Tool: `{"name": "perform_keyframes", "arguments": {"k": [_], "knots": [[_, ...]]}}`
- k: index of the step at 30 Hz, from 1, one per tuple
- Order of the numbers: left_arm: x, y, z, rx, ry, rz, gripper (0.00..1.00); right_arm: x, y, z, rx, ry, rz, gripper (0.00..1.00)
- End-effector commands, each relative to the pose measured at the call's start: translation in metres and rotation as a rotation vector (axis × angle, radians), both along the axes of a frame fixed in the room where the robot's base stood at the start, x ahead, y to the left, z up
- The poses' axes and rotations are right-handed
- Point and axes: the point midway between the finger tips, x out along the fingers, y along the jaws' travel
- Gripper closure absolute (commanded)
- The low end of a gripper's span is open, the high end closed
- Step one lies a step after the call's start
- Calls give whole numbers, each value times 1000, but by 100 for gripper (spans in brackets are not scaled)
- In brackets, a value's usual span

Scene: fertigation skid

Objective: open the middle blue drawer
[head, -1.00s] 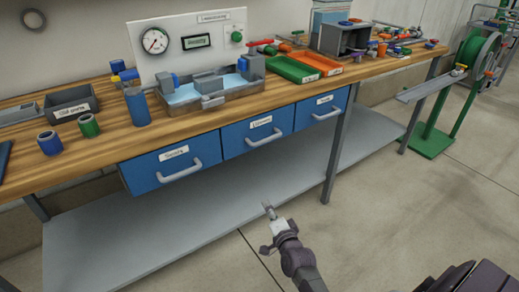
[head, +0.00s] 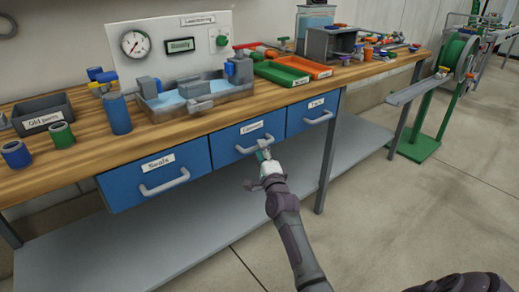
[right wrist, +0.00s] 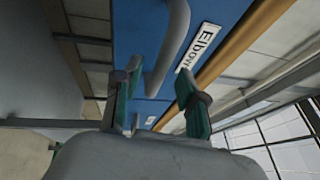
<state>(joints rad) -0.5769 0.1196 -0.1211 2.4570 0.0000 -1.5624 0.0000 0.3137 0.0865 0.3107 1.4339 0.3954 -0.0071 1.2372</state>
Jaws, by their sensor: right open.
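The middle blue drawer (head: 225,146) sits under the bench between two other blue drawers, its front flush and looking shut. It has a white label and a grey bar handle (head: 243,151). My left gripper is not in view.
The "Seals" drawer (head: 125,184) is on the left and another blue drawer (head: 295,121) on the right. A grey bench leg (head: 328,160) stands right of the middle drawer. A grey lower shelf (head: 190,235) runs beneath. The floor in front is clear.

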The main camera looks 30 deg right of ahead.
Motion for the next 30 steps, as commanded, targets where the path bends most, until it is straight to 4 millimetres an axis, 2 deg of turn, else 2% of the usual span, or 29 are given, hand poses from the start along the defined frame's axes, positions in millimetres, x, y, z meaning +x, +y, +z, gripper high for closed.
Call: {"name": "perform_keyframes", "arguments": {"k": [3,6,16,24,30], "knots": [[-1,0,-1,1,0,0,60,15,-5,2,-2,0,1,59],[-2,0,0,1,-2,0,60,21,-7,3,-2,1,1,59],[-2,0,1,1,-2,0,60,24,-8,4,-2,1,1,59],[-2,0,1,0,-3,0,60,24,-8,4,-2,1,1,100],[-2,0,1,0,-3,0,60,24,-8,4,-2,2,1,100]]}}
